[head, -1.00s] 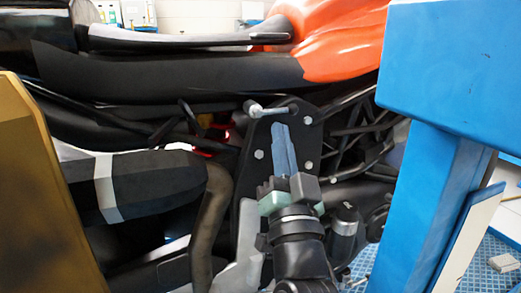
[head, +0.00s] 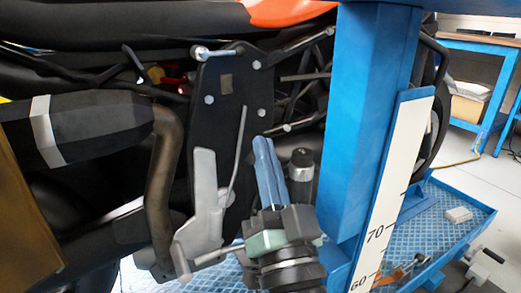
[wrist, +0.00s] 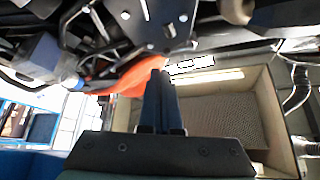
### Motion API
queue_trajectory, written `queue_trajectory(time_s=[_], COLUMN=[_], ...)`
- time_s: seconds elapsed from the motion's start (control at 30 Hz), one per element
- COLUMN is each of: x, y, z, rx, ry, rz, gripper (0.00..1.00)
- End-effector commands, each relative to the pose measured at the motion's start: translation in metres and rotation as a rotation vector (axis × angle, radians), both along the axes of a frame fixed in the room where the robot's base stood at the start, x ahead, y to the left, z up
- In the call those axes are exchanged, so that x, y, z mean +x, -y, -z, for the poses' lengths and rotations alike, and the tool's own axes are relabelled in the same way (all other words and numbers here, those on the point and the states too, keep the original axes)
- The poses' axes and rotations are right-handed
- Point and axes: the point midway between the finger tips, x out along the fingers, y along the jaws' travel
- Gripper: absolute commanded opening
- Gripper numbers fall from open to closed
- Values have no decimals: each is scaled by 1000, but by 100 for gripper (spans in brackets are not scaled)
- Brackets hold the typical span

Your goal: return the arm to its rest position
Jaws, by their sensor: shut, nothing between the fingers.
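My gripper (head: 263,143) has two blue fingers pressed together with nothing between them. In the head view it points up, at lower middle, in front of the motorcycle's black side plate (head: 219,125) and beside the blue post. The wrist view shows the shut fingers (wrist: 158,78) pointing toward the underside of the motorcycle and its orange panel (wrist: 122,81). I cannot tell exactly how far the fingertips are from the plate. Part of the plate's right lower side is hidden behind my gripper.
A blue post (head: 355,130) and a white scale board (head: 393,190) stand close on the right. A brown panel (head: 25,205) is at left. The exhaust pipe (head: 163,185) and grey bracket (head: 206,215) are left of my gripper. A blue platform (head: 450,200) lies low at right.

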Motion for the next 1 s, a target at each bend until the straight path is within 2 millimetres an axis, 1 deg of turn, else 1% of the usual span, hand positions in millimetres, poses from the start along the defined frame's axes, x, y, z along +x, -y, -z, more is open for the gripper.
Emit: queue_trajectory(time_s=[0.23, 0.27, 0.37, 0.47, 0.5, 0.57, 0.6, 0.67, 0.7, 0.77, 0.8, 0.87, 0.9, 0.97, 1.0], x=[0, 0, -3, -9, -14, -23, -30, -43, -51, -66, -76, -91, -102, -118, -112], y=[0, -1, -8, -22, -28, -39, -45, -52, -54, -56, -56, -53, -50, -43, -43], z=[-1, -4, -27, -73, -98, -141, -169, -210, -236, -273, -295, -328, -348, -376, -380], rx=[0, -5, -44, -127, -169, -236, -278, -328, -355, -380, -390, -394, -391, -378, -384], ry=[0, 3, 19, 57, 79, 117, 143, 181, 205, 238, 258, 286, 301, 318, 305], rz=[0, 1, 5, 26, 42, 74, 104, 154, 190, 247, 286, 346, 387, 445, 437], gripper=[0, 0, 0, 0, 0, 0, 0, 0, 0, 0, 0, 0, 0, 0, 0])
